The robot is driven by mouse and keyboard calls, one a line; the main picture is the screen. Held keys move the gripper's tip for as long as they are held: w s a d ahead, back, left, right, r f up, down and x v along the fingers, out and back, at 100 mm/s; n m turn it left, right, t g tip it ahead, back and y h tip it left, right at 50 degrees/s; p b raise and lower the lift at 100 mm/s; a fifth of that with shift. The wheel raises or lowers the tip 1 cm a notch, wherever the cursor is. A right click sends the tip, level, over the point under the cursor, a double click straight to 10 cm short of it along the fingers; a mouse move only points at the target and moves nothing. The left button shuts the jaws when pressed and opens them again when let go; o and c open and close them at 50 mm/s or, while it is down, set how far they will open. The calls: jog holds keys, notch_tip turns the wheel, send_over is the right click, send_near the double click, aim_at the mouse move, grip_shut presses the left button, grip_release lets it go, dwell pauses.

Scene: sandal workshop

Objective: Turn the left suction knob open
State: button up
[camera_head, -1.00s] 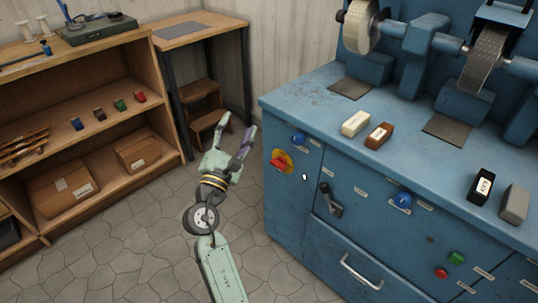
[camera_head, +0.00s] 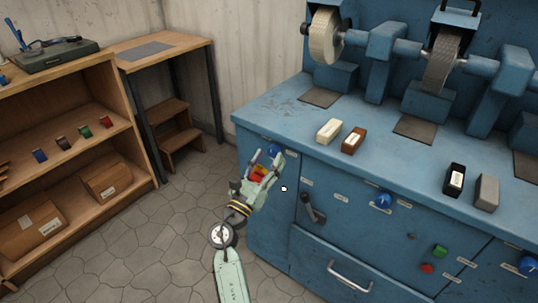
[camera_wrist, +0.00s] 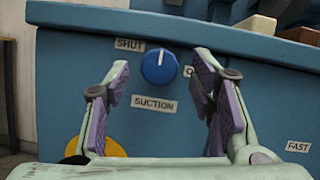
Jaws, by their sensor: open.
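The left suction knob (camera_head: 273,151) is a round blue dial on the front of the blue grinding bench, near its left corner. In the wrist view the knob (camera_wrist: 158,70) has a white mark pointing about straight up. A SHUT label (camera_wrist: 130,44) is at its upper left, a SUCTION label (camera_wrist: 154,104) below it, and a label at its right is mostly hidden by a finger. My gripper (camera_head: 267,158) is open and empty in front of the panel. In the wrist view its purple-padded fingers (camera_wrist: 162,82) stand either side of the knob, apart from it.
A red switch (camera_head: 258,173) on a yellow plate is partly hidden behind my gripper. A dark lever (camera_head: 312,208), another blue knob (camera_head: 382,200) and a drawer handle (camera_head: 350,276) are to the right. A wooden shelf (camera_head: 130,125) stands at left, with open floor between.

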jog(key=shift+w+d+r, duration=0.2)
jog(key=shift+w+d, duration=0.1)
jog(key=shift+w, duration=0.2)
jog(key=shift+c, duration=0.6)
jog(key=c, duration=1)
